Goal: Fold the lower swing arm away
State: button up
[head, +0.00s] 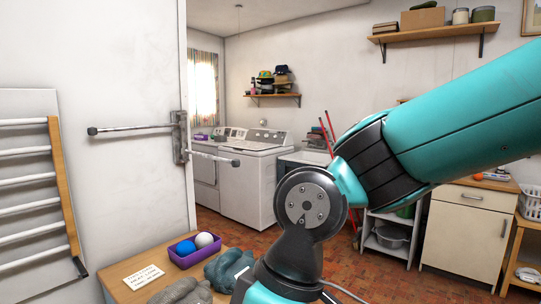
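A metal wall bracket (180,140) sits near the right edge of the white wall and carries two swing arms. The upper swing arm (132,129) points left across the wall and ends in a dark round tip. The lower swing arm (213,157) points right, past the wall's edge, and sticks out into the opening in front of the washing machines. It also ends in a dark tip. Nothing touches either arm in this view. My gripper is out of the picture; only my arm links show at the right and bottom centre, to the right of the lower swing arm.
A wooden table (115,289) below holds a purple box (193,252) with two balls, a white card (144,277) and grey cloth-like items. A slatted rack (60,190) is at left. White machines (251,180) and a cabinet (465,232) stand beyond.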

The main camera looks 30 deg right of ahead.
aim_at(235, 163)
jog(key=z, duration=1.95)
jog(key=i, duration=1.5)
jog(key=u, duration=2.55)
